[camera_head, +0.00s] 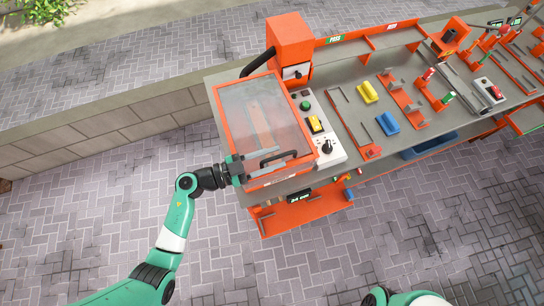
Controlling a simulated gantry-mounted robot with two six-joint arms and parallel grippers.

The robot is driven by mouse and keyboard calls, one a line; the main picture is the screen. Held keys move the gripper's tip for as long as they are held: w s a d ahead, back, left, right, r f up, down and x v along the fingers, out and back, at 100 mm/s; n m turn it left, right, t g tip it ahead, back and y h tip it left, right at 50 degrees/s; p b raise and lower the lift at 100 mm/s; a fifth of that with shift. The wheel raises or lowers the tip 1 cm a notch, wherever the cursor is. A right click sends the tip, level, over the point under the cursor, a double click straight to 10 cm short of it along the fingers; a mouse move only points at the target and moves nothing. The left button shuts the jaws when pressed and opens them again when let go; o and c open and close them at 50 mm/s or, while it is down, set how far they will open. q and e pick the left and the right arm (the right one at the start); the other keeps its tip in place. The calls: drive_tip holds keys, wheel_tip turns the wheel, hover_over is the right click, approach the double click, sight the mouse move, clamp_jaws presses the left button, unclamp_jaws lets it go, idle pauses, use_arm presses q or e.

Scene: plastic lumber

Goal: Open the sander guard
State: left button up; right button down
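The sander guard (232,108) is an orange-framed, see-through panel lying over the sander at the left end of the bench. It looks shut. A dark handle (279,158) runs along its front edge. My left gripper (240,170) is at the guard's front left corner, to the left of the handle. Its fingers are small and dark here, and I cannot tell whether they touch the guard or how far apart they are. A pale strip under the panel shows dimly. My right gripper is out of view; only a bit of my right arm shows at the bottom edge.
A white control panel (327,151) with a green button, yellow switch and black knob is right of the guard. An orange housing (290,45) with a dark hose stands behind. Yellow (368,92) and blue (388,123) blocks lie farther right. Paved floor in front is clear.

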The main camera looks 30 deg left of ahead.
use_arm(q)
clamp_jaws()
idle(1.2)
